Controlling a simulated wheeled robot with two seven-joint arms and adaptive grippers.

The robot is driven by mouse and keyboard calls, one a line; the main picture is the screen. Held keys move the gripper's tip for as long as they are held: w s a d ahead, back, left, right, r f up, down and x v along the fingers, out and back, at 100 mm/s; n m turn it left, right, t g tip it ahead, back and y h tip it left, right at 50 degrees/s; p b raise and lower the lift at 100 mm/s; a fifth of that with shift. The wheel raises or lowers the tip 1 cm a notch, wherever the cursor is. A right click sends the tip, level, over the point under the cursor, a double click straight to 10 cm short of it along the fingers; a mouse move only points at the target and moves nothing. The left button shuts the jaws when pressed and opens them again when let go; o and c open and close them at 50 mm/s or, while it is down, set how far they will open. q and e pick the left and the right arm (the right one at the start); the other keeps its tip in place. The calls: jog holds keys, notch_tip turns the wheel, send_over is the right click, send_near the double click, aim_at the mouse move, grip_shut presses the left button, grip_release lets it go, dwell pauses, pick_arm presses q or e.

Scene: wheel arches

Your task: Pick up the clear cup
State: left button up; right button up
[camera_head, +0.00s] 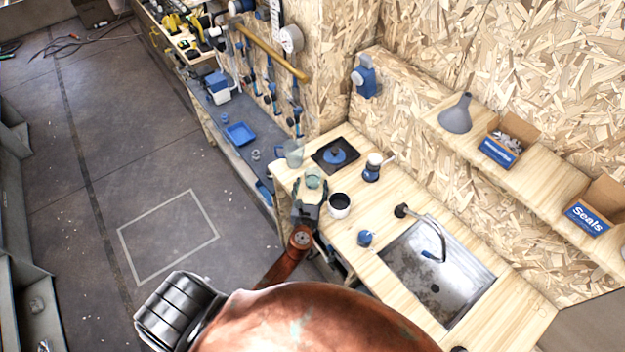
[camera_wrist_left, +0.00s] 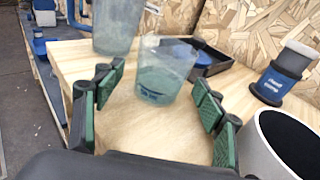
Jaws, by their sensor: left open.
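The clear cup (camera_head: 313,178) stands upright on the wooden counter; in the left wrist view the cup (camera_wrist_left: 165,72) shows as a small see-through tumbler with a greenish tint and a dark mark low on its side. My left gripper (camera_head: 310,192) is open, just on the near side of the cup. In the left wrist view its green-padded fingers stand to the left and right of the cup's near side, with visible gaps; nothing is gripped. My right gripper is not in view.
A larger clear jug (camera_head: 293,153) stands behind the cup, near the counter's left edge. A white mug with dark contents (camera_head: 339,205) is close on the right. A black tray (camera_head: 336,155), a blue-and-white canister (camera_head: 373,168) and a sink (camera_head: 437,276) are farther off.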

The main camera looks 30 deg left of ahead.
pick_arm(q)
jog(key=shift+w+a, duration=0.1)
jog(key=shift+w, duration=0.15)
jog(key=shift+c, duration=0.4)
jog(key=c, duration=1.2)
jog(key=shift+r, duration=0.2)
jog(key=shift+r+p, duration=0.5)
jog(key=shift+r, duration=0.35)
jog(key=s+d+r+p, duration=0.3)
jog(key=s+d+r, duration=0.2)
jog(key=s+r, duration=0.5)
jog(key=shift+v, duration=1.4)
